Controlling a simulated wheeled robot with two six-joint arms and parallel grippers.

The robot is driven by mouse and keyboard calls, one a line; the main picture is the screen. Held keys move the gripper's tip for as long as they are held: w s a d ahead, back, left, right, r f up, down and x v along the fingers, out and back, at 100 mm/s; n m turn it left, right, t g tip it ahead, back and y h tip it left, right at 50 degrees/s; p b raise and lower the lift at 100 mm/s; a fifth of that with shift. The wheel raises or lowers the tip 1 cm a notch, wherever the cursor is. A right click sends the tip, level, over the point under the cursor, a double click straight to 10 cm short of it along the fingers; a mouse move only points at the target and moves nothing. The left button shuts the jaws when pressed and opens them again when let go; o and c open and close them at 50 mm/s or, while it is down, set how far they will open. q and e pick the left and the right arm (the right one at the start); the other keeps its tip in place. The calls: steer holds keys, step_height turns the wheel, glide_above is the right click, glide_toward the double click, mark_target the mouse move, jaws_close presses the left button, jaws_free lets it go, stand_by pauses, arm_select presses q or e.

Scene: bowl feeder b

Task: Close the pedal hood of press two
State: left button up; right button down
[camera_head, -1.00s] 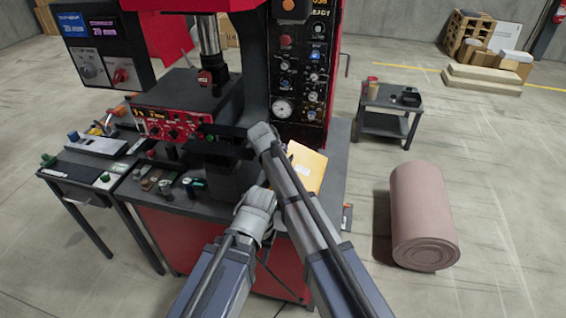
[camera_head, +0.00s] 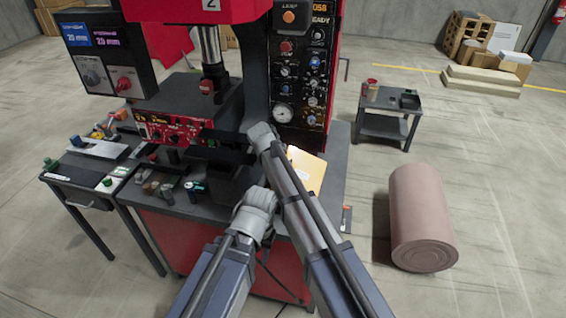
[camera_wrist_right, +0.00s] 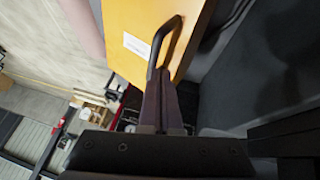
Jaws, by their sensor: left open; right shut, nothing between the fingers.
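The red press marked 2 (camera_head: 190,10) stands ahead. A yellow panel with a white label (camera_head: 308,170), which looks like the pedal hood, stands tilted at its right, partly hidden by my right forearm. In the right wrist view the yellow panel (camera_wrist_right: 140,30) carries a black bar handle (camera_wrist_right: 166,38). My right gripper (camera_wrist_right: 163,78) is shut and empty, its fingertips at the handle's near end; I cannot tell whether they touch. My left gripper (camera_head: 228,184) is open and dark against the press front, its fingers hard to make out. The panel's hinge is hidden.
A side bench (camera_head: 85,178) adjoins the press at left. A small dark table (camera_head: 388,102) stands at right, with a pink roll (camera_head: 422,215) on the floor before it. A control panel (camera_head: 298,80) rises behind my right arm.

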arm_select(q)
step_height(320, 180, up, 8)
steer(key=p, duration=0.6)
steer(key=shift+f+p, duration=0.2)
steer(key=shift+p, duration=0.1)
arm_select(e)
step_height(320, 180, up, 8)
steer(key=shift+f, duration=0.2)
steer(key=s+d+f+n+g+y, duration=0.1)
steer(key=s+d, duration=0.4)
steer(key=s, duration=0.5)
steer(key=s+d+f+n+g+y, duration=0.15)
steer(key=s+d, duration=0.35)
steer(key=s, duration=0.5)
steer(key=s+d+f+g+y, duration=0.1)
steer(key=s+d+g, duration=0.1)
steer(key=s+d, duration=0.5)
arm_select(q)
step_height(320, 180, down, 6)
steer(key=b, duration=0.6)
arm_select(e)
steer(key=s+a+f+n, duration=0.2)
steer(key=s+a, duration=0.1)
steer(key=a, duration=0.3)
steer(key=s+a+f+n+h, duration=0.1)
steer(key=s+a+f, duration=0.2)
steer(key=a, duration=0.4)
steer(key=shift+s+f+n+g, duration=0.35)
steer(key=shift+s+g, duration=0.1)
steer(key=shift+s, duration=0.25)
